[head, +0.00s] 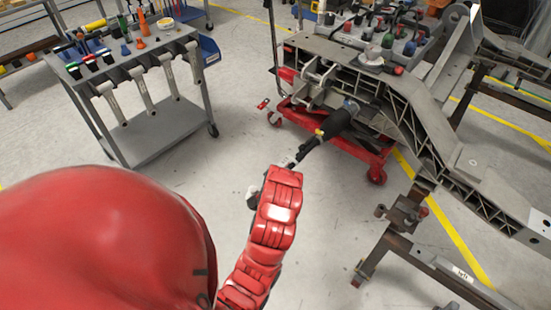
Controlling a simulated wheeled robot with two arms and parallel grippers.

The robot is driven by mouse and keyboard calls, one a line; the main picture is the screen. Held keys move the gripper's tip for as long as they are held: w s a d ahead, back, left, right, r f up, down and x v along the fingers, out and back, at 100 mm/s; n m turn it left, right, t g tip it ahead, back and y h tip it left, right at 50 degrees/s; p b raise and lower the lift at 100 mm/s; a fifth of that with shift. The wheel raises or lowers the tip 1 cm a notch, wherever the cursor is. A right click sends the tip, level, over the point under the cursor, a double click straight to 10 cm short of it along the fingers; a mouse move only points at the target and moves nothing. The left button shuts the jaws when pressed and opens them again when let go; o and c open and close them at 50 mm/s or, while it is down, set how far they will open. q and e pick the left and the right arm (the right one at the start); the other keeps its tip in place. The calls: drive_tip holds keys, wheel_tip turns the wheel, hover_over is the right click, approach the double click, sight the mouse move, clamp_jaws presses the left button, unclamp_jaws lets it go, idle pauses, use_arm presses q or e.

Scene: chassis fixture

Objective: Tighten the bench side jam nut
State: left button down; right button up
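The chassis (345,68) is a grey metal frame on the right. The jam nut is too small or hidden to make out. A red arm of mine rises from the bottom centre, apparently my left. Beyond its wrist a black, rod-like part with a yellow band (318,134) reaches up to the chassis's lower side. I cannot tell whether this is my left gripper (302,153) or a tool in it, nor whether it touches the chassis. The fingers cannot be made out. My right gripper is not in view.
A grey cart (158,128) at the left holds several hanging wrenches (157,84) and coloured tools. A red wheeled base (350,147) stands under the chassis. A steel stand (405,220) is at the lower right. The floor between cart and chassis is clear.

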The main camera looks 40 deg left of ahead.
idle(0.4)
use_arm(q)
drive_tip(key=c, duration=0.6)
unclamp_jaws()
drive_tip(key=p+v, duration=1.7)
drive_tip(key=p, duration=0.8)
drive_tip(key=shift+s+r, duration=0.1)
drive_tip(key=shift+r, duration=0.1)
